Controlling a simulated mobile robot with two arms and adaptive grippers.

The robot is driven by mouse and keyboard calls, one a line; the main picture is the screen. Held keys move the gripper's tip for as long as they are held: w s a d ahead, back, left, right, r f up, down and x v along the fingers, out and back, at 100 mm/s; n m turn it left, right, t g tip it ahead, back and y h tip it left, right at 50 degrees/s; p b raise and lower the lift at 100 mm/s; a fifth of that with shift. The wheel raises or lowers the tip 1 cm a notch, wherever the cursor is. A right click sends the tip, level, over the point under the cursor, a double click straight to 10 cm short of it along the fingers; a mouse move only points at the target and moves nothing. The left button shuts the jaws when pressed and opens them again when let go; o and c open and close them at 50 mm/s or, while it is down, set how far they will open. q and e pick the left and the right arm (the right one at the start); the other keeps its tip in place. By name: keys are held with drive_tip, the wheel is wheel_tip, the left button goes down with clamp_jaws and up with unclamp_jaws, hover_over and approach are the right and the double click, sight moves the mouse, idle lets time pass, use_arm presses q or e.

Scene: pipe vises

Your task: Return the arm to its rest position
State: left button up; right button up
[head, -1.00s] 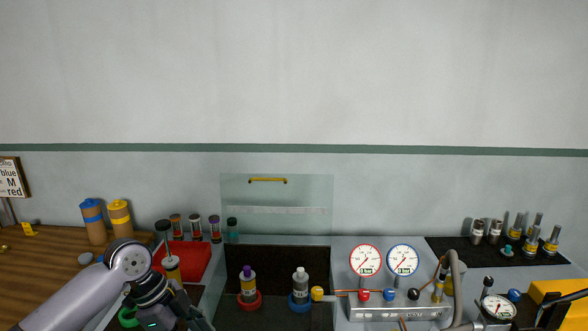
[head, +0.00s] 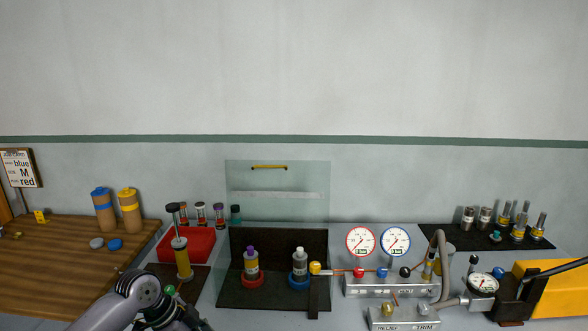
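My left arm comes in at the bottom left of the head view, a grey link ending in a dark wrist joint. My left gripper (head: 186,324) is at the bottom edge, in front of the dark mat with the yellow cylinder (head: 183,262). Its fingers are cut off by the frame, so I cannot tell whether it is open or shut. Nothing held shows.
Two bottles (head: 251,263) (head: 300,266) stand in red and blue rings on a dark tray. A gauge manifold (head: 375,286) and a yellow box (head: 545,285) are to the right. The wooden board (head: 60,270) has bare room.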

use_arm(q)
drive_tip(key=s+a+f+n+t+y+b, duration=0.1)
drive_tip(key=a+f+n, duration=0.15)
drive_tip(key=f, duration=0.75)
drive_tip(key=s+a+f+n+b, duration=0.1)
drive_tip(key=f+n, duration=0.2)
drive_tip(key=f, duration=0.6)
drive_tip(key=s+a+f+n+t+y, duration=0.1)
drive_tip(key=s+f+n, duration=0.15)
drive_tip(key=f, duration=0.75)
drive_tip(key=s+a+f+n+y+b, duration=0.1)
drive_tip(key=s+a+f+n, duration=0.1)
drive_tip(key=s+f, duration=0.55)
drive_tip(key=s+f+n, duration=0.1)
drive_tip(key=s+f, duration=0.5)
drive_tip(key=s, duration=0.6)
drive_tip(key=s+d+f+g+y+b, duration=0.1)
drive_tip(key=s+f, duration=0.6)
drive_tip(key=s, duration=0.5)
drive_tip(key=s+d+f+n+g+b, duration=0.1)
drive_tip(key=s+f, duration=0.5)
drive_tip(key=s, duration=0.6)
drive_tip(key=shift+d+f+n+y, duration=0.2)
drive_tip(key=shift+f+n+y, duration=0.1)
drive_tip(key=shift+f+y, duration=0.1)
use_arm(e)
drive_tip(key=f, duration=0.5)
drive_tip(key=shift+s+f, duration=0.25)
drive_tip(key=shift+s, duration=0.1)
